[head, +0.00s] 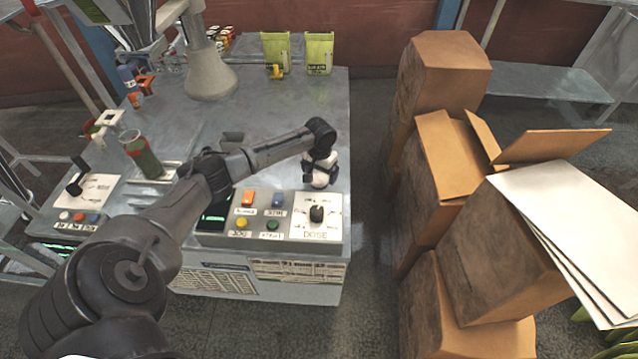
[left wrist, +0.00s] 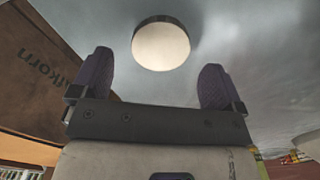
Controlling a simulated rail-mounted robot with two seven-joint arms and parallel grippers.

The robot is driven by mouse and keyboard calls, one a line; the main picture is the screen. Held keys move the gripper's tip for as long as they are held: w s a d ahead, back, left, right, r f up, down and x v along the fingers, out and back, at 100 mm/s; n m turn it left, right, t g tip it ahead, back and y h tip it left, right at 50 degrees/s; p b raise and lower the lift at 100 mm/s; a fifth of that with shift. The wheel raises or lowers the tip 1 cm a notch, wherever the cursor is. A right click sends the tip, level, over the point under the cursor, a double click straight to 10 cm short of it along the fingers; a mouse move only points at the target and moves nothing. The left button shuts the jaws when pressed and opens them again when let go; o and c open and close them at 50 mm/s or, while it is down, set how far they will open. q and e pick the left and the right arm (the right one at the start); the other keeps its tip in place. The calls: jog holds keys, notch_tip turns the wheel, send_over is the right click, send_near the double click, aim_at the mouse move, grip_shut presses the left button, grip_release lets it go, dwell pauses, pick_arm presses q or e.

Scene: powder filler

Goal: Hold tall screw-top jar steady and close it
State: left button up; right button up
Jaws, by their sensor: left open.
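A tall clear jar with green contents (head: 142,156) stands at the left of the grey machine table in the head view; its top looks open. My left gripper (head: 320,172) is far to the right of it, over the table's right edge area, with its fingers mostly hidden. In the left wrist view my left gripper (left wrist: 157,72) is open and empty, its purple fingers wide apart. A round pale disc with a dark rim, lid-like (left wrist: 161,46), lies on the grey surface ahead, between the finger lines and apart from them. My right gripper is not in view.
A control panel with buttons and a dose knob (head: 316,213) is at the table's front. Yellow-green bags (head: 318,53) stand at the back. Stacked cardboard boxes (head: 440,180) rise to the right across a floor gap. The table's middle is largely clear.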

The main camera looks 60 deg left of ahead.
aim_at(319, 181)
pick_arm(q)
notch_tip(319, 181, down, 3)
jog(key=shift+r+b, duration=0.15)
jog(key=shift+b, duration=0.3)
jog(key=shift+c, duration=0.3)
jog(key=c, duration=0.9)
